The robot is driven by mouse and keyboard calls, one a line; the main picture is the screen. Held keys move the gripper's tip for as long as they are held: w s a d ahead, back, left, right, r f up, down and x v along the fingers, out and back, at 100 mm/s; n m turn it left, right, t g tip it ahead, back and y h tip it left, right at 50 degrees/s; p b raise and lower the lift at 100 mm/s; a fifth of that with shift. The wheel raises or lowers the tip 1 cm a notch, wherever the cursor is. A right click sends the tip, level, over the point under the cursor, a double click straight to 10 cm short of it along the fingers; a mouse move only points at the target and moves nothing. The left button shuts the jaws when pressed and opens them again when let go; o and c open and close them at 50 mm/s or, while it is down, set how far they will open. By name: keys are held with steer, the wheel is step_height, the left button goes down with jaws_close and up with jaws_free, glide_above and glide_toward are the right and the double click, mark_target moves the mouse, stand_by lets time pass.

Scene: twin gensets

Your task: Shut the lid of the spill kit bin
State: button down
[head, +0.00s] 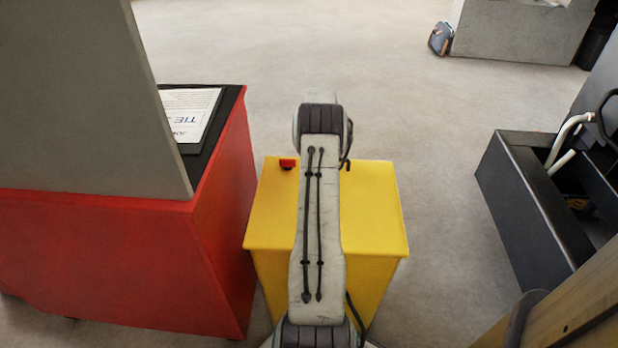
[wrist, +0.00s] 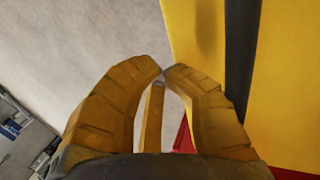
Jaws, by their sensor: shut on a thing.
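The yellow spill kit bin (head: 375,285) stands upright in the middle of the head view, half covered by my arm. Its yellow lid (head: 375,205) looks flat across the top, and a small red part (head: 287,163) sits at its far left edge. I cannot tell whether the lid is fully seated. My gripper is hidden in the head view beyond the arm. In the wrist view my gripper (wrist: 163,72) is shut, its tips together around a thin yellow part (wrist: 152,118) that I cannot identify surely. Yellow panels (wrist: 290,85) with a dark strip stand to its right.
A red cabinet (head: 215,230) with a grey panel (head: 85,90) stands close on the left. A black open box (head: 530,200) with pale bars is on the right, and a brown surface (head: 570,310) at the lower right. The floor (head: 300,45) beyond the bin is clear.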

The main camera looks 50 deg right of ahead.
steer(key=shift+s+a+f, duration=0.15)
steer(key=shift+f, duration=0.3)
steer(key=shift+s+a+f, duration=0.1)
steer(key=shift+a+f, duration=0.05)
steer(key=shift+f, duration=0.25)
step_height(320, 180, up, 16)
steer(key=p, duration=0.4)
steer(key=shift+w+d+f, duration=0.15)
steer(key=shift+w+d, duration=0.1)
steer(key=shift+d, duration=0.05)
